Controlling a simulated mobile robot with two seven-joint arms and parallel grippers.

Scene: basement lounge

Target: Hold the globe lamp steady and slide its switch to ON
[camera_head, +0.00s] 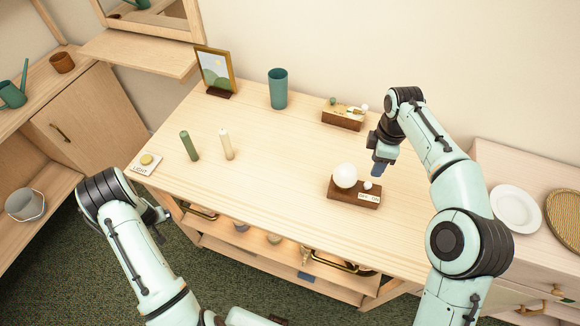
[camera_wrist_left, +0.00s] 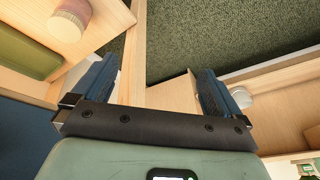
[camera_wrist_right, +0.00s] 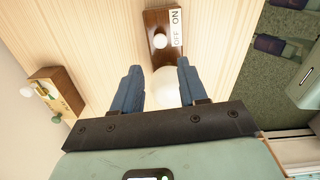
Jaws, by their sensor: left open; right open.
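The globe lamp has a white globe (camera_head: 345,175) on a dark wooden base (camera_head: 340,193), upright near the table's front right. Its small white switch knob (camera_head: 367,185) sits beside the OFF end of the OFF/ON label (camera_head: 369,197). In the right wrist view, the globe (camera_wrist_right: 166,92) shows partly between the fingers, with the knob (camera_wrist_right: 160,41) beyond. My right gripper (camera_head: 378,171) is open, above and behind the lamp, apparently not touching it. My left gripper (camera_head: 160,216) is open and empty at the table's front left; its wrist view (camera_wrist_left: 155,76) shows floor and shelf between the fingers.
A similar wooden block (camera_head: 341,121) with small knobs stands at the back. The table's middle is clear.

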